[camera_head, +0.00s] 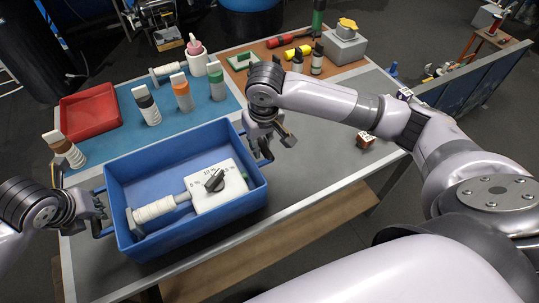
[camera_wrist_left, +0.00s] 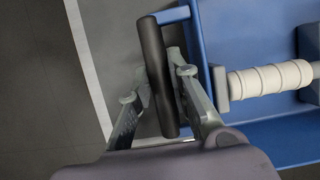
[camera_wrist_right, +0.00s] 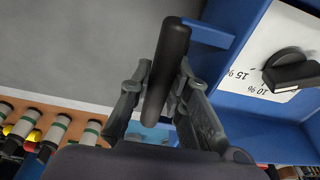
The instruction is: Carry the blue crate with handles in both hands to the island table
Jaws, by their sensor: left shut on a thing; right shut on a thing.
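The blue crate with handles (camera_head: 205,232) is at the front left of the table in the head view. It holds a white box with a black dial (camera_head: 222,186) and a white ribbed rod (camera_head: 160,209). My left gripper (camera_head: 98,212) is shut on the crate's left handle, a black bar (camera_wrist_left: 155,60) between its fingers in the left wrist view. My right gripper (camera_head: 264,148) is shut on the right handle, whose black bar (camera_wrist_right: 170,55) shows in the right wrist view. I cannot tell whether the crate's bottom touches the table.
The table (camera_head: 322,165) has a blue mat with several bottles and a red tray (camera_head: 90,111) behind the crate. A brown board (camera_head: 275,57) with tools lies at the back. A small brown cube (camera_head: 365,140) sits on the clear grey right part.

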